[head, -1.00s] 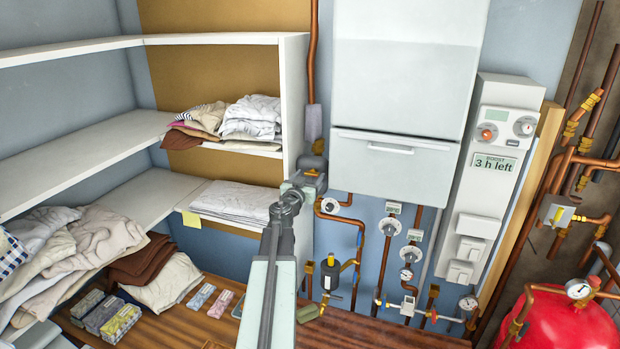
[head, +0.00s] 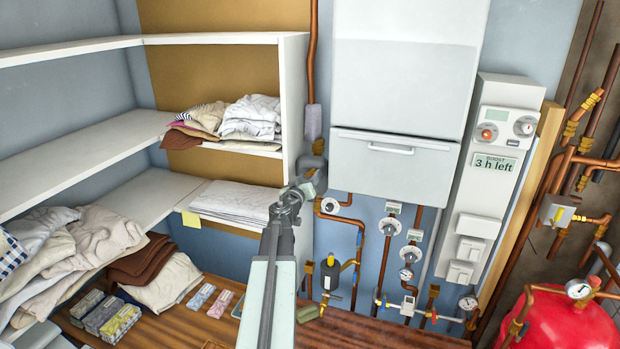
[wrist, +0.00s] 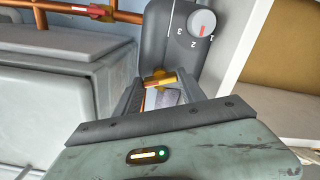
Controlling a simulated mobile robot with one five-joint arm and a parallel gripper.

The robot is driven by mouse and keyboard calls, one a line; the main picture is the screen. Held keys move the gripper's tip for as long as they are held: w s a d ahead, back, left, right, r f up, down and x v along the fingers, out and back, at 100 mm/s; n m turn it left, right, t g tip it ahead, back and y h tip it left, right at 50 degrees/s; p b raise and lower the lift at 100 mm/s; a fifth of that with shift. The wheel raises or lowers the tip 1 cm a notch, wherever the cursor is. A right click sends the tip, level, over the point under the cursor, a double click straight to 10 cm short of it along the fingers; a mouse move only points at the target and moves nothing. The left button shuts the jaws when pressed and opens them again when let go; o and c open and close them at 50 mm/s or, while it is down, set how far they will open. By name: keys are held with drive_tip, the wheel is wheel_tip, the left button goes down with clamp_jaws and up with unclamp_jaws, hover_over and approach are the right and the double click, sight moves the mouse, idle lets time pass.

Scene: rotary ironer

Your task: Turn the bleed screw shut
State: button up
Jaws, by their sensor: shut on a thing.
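My gripper (wrist: 160,80) is shut on a small brass piece (wrist: 159,77), apparently the bleed screw, at the foot of a dark grey body. A pale grey block (wrist: 164,98) shows between the fingers, and the fingers hide part of the fitting. The dark grey body carries a white dial (wrist: 202,23) with a red mark and numbers around it. In the head view my gripper (head: 312,172) is at the pipe fitting beside the shelf's right edge, and it hides the screw there. How far the screw is turned cannot be told.
The white shelf unit (head: 294,95) stands close to the left of my gripper. A white cabinet (head: 391,110) is close to its right. Copper pipes with valves and gauges (head: 406,274) run below the cabinet. A wooden counter (head: 185,322) lies below with several small boxes.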

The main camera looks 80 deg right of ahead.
drive_tip(key=n, duration=1.3)
drive_tip(key=shift+a, duration=0.1)
drive_tip(key=shift+n, duration=0.3)
drive_tip(key=o, duration=1.4)
drive_tip(key=shift+c, duration=0.2)
drive_tip(key=w+a, duration=0.1)
drive_tip(key=a, duration=0.6)
drive_tip(key=shift+w+a, duration=0.25)
drive_tip(key=shift+a, duration=0.05)
